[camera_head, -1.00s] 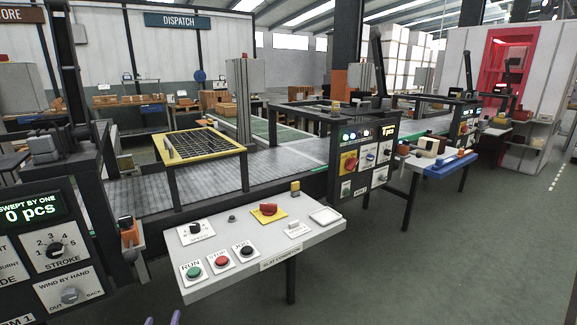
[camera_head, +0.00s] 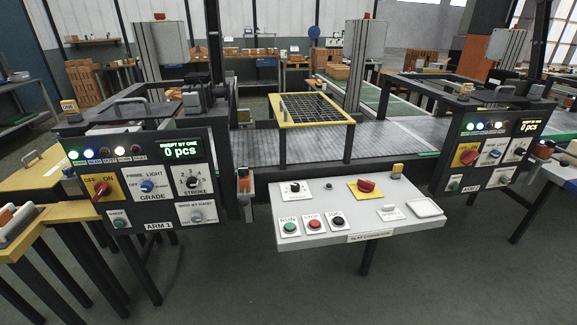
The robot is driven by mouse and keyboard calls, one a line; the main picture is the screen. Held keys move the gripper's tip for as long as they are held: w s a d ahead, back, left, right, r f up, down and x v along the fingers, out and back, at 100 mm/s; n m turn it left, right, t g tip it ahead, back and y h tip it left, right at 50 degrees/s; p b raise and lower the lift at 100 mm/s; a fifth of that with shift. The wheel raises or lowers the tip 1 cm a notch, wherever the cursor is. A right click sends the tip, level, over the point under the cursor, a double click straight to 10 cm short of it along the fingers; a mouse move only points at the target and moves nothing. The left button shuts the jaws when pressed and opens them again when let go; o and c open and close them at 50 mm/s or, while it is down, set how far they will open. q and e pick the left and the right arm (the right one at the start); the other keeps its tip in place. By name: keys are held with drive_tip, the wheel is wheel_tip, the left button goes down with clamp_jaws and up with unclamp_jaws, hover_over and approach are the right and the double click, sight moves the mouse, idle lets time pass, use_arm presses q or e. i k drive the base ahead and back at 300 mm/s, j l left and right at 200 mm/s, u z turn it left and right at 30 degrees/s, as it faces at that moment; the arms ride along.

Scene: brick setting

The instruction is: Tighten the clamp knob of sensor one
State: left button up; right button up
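I cannot make out a clamp knob, and no part is legibly marked sensor one. A small orange and dark device (camera_head: 244,181) is fixed at the side of the slat conveyor, between the ARM 1 panel (camera_head: 146,188) and the conveyor's control desk. It is too small to tell whether it is a sensor or has a knob. A similar orange and white part (camera_head: 541,150) shows by the right-hand panel. Neither of my grippers is in view.
The white control desk (camera_head: 345,242) has RUN, STOP and JOG buttons and a red knob (camera_head: 366,186). The slat conveyor (camera_head: 350,147) runs behind it, under a yellow-framed grid (camera_head: 283,124). A yellow-topped table (camera_head: 25,178) stands left. Grey floor is open in front.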

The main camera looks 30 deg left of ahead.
sight(243, 171)
drive_tip(key=u, duration=1.25)
drive_tip(key=i, duration=0.15)
